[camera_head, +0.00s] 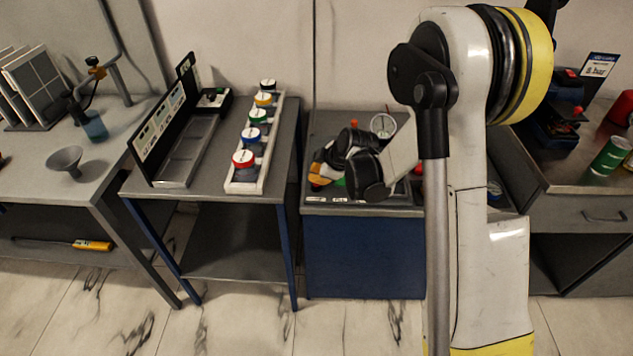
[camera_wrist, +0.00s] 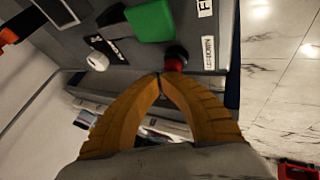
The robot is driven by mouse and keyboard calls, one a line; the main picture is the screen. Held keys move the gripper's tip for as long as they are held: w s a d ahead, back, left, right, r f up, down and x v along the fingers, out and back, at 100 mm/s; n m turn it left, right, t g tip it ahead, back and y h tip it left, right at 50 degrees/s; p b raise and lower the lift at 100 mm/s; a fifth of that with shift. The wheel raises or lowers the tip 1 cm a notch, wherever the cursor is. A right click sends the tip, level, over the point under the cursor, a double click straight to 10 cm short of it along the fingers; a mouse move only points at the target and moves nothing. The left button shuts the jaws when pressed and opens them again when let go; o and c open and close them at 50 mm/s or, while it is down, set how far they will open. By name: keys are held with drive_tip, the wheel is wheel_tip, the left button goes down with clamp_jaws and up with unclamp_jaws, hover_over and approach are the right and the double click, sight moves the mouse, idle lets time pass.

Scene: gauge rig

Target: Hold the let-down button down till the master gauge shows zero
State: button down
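The master gauge is probably the white round dial (camera_head: 383,125) at the back of the blue bench; its needle is too small to read. The let-down button looks to be the dark-topped red knob (camera_wrist: 175,60) beside the label reading LETDOWN (camera_wrist: 208,52) in the wrist view. My gripper (camera_wrist: 160,77) has its two yellow fingers together at the tips, with nothing seen between them. The tips are right at the button's edge; I cannot tell whether they touch it. In the head view my gripper (camera_head: 321,175) is low over the bench's left part, mostly behind my wrist.
A green block (camera_wrist: 150,20) and a small white round part (camera_wrist: 97,60) are close to my fingers. A white rack (camera_head: 243,187) with several coloured-rim gauges stands on the table to the left.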

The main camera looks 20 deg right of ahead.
drive_tip(key=shift+f, duration=0.4)
idle(3.2)
drive_tip(key=shift+r+p, duration=0.45)
drive_tip(key=shift+r, duration=0.55)
drive_tip(key=shift+r+p, duration=1.7)
drive_tip(key=shift+r, duration=0.85)
